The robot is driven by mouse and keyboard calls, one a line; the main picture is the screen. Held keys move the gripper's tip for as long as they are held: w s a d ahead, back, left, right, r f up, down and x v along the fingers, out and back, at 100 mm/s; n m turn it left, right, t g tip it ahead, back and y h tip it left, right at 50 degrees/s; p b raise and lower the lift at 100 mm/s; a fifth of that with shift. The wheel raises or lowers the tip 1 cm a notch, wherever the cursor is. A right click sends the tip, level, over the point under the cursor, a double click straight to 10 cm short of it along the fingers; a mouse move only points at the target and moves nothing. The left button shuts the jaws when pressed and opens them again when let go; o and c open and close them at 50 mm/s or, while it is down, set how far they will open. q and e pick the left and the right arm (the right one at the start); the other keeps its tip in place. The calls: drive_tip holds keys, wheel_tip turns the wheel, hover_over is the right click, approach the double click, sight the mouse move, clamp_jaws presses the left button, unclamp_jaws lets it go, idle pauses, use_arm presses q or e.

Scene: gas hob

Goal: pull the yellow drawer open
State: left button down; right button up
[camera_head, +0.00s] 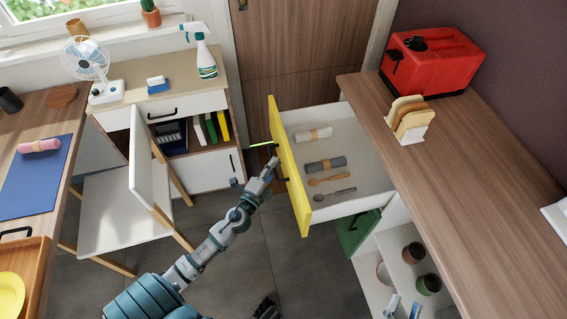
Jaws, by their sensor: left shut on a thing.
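The yellow drawer (290,168) is pulled well out from under the wooden counter on the right. Its yellow front faces left, and its white inside shows rolled napkins (313,134), a wooden spoon (327,181) and a dark spoon (335,194). My left gripper (274,170) is at the outer side of the yellow front, shut on the drawer's dark handle (279,163). The fingers partly hide the handle.
A green door (356,232) stands ajar below the drawer, beside shelves with mugs (428,284). A white chair (125,212) stands left of my left arm. A red toaster (432,60) is on the counter. Grey floor (310,275) is clear in front of the drawer.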

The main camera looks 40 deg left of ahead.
use_arm(q)
drive_tip(key=shift+s+f, duration=0.25)
drive_tip(key=shift+f, duration=0.1)
drive_tip(key=c, duration=1.3)
unclamp_jaws()
drive_tip(key=shift+o, duration=0.5)
drive_tip(key=shift+w+a+r, duration=0.1)
drive_tip(key=shift+a, duration=0.05)
drive_tip(key=s+d+f, duration=0.1)
drive_tip(key=s, duration=1)
drive_tip(key=shift+s+d+f, duration=0.3)
drive_tip(key=shift+s+f, duration=0.1)
